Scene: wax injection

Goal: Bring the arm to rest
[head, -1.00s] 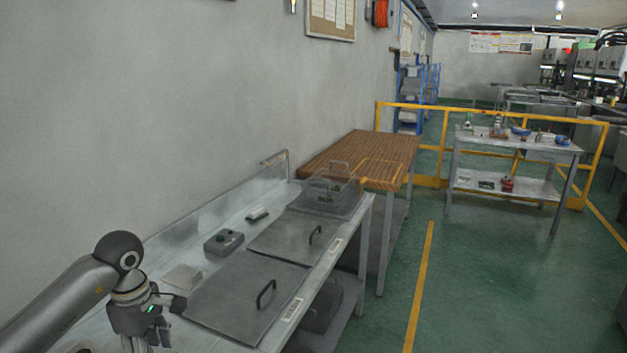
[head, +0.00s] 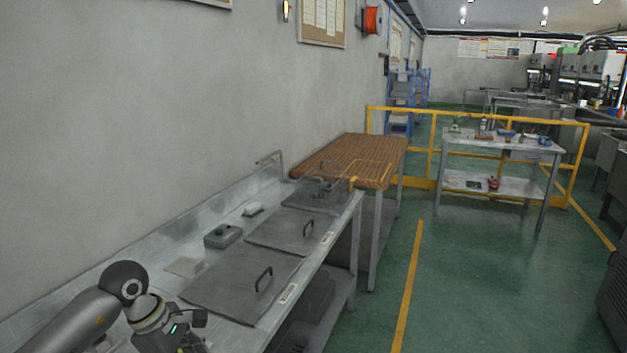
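My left arm comes in at the lower left, over the near end of the metal bench (head: 105,285). Its wrist is in view, and the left gripper (head: 190,347) hangs below it, cut off by the bottom edge of the picture. Its fingertips do not show clearly, so I cannot tell whether it is open or shut. My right arm and gripper are not in view.
A yellow railing (head: 433,150) and a loaded table (head: 500,140) stand beyond.

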